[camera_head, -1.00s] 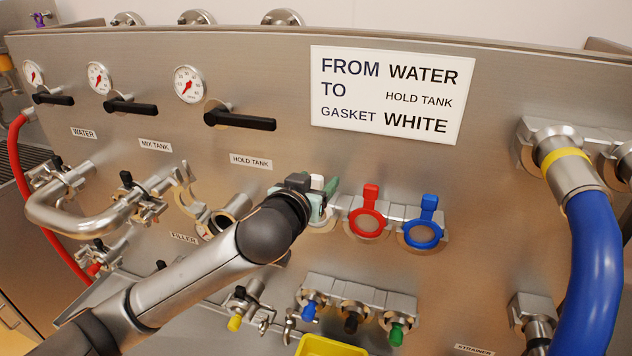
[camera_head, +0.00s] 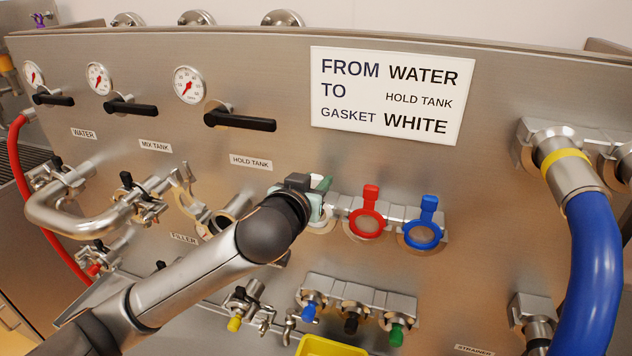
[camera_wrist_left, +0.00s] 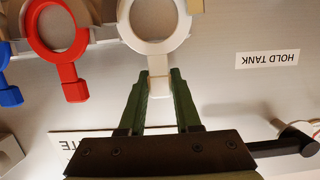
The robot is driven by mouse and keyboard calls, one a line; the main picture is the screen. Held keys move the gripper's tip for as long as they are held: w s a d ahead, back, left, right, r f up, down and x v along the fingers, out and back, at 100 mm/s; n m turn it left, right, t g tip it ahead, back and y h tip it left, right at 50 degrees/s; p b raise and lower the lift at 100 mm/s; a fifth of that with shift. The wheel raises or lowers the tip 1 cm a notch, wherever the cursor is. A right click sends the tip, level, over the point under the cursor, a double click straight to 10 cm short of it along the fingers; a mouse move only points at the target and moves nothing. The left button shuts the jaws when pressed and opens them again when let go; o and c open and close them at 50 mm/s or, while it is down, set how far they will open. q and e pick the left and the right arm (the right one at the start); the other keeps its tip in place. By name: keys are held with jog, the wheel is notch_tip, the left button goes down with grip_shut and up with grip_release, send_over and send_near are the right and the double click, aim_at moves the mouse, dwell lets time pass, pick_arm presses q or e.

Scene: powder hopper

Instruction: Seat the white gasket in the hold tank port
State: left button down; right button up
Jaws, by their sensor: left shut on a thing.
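The white gasket (camera_wrist_left: 128,28) is a ring with a tab, level with the red and blue gaskets at the left end of their holder row. My left gripper (camera_wrist_left: 158,84) is shut on its tab, one green finger on each side. In the head view the left gripper (camera_head: 312,187) and wrist hide most of this gasket. The hold tank port (camera_head: 222,217) is an open pipe end below the HOLD TANK label, left of the gripper and partly behind my forearm. An open clamp (camera_head: 183,195) hangs beside it. My right gripper is not in view.
The red gasket (camera_head: 352,222) and blue gasket (camera_head: 436,236) hang close to the right of the left gripper. A bent steel pipe (camera_head: 75,222) is at the left. A blue hose (camera_head: 588,260) is at the right. Valves with coloured caps and a yellow tray (camera_head: 330,346) are below.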

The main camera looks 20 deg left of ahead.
pick_arm(q)
jog(key=shift+r+p, duration=0.35)
jog(key=shift+r, duration=2.1)
jog(key=s, duration=0.9)
jog(key=shift+a, duration=0.15)
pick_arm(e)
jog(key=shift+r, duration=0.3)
pick_arm(q)
jog(key=shift+a+f, duration=0.1)
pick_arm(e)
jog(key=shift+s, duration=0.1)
